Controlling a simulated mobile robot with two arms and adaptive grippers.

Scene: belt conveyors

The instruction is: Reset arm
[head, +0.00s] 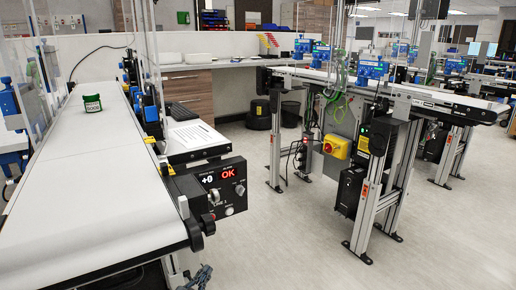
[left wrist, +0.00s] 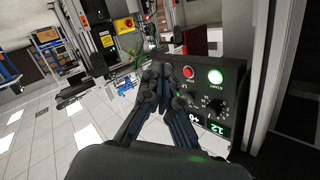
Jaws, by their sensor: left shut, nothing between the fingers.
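My left gripper (head: 197,279) shows at the bottom edge of the head view, low beside the end of the left conveyor and below its control box. In the left wrist view my left gripper (left wrist: 164,78) has its dark fingers drawn together, with nothing between them. The control box (head: 222,187) has a display reading "+0" and a red "OK". In the left wrist view a control panel (left wrist: 207,95) with a red button, a lit green button and a knob is close to the right of the fingers. My right gripper is in neither view.
The left conveyor (head: 110,195) carries a green and white canister (head: 92,104). A second conveyor (head: 400,88) on legs stands to the right, with a yellow and red switch (head: 337,146) beneath it. The floor (head: 300,235) between them is clear.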

